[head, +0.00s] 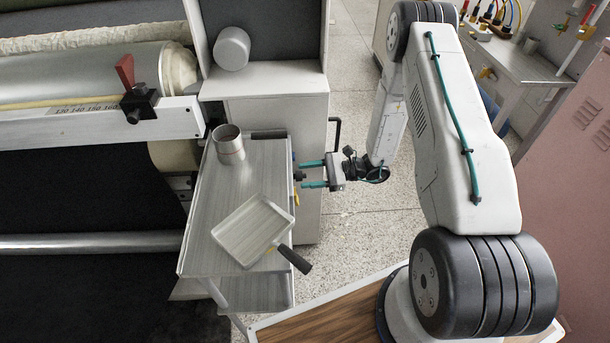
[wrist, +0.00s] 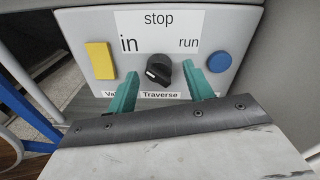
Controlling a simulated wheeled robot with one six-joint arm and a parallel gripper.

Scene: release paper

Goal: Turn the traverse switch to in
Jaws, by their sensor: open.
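The traverse switch (wrist: 159,68) is a black knob with a small light mark on its left side, on a light panel (wrist: 228,40) in the wrist view. "Stop" is printed above it, "in" at upper left, "run" at upper right and "Traverse" below. My gripper (wrist: 160,72) is open, with one teal finger on each side of the knob; I cannot tell whether either touches it. In the head view my gripper (head: 302,175) reaches left to the side of the grey cabinet (head: 312,115), and the panel face is turned away.
A yellow rectangular part (wrist: 101,60) and a blue round button (wrist: 220,62) flank the knob. In the head view a metal side table (head: 195,225) holds a metal cup (head: 228,143) and a handled tray (head: 252,231). A black bent handle (head: 336,130) stands close behind my gripper.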

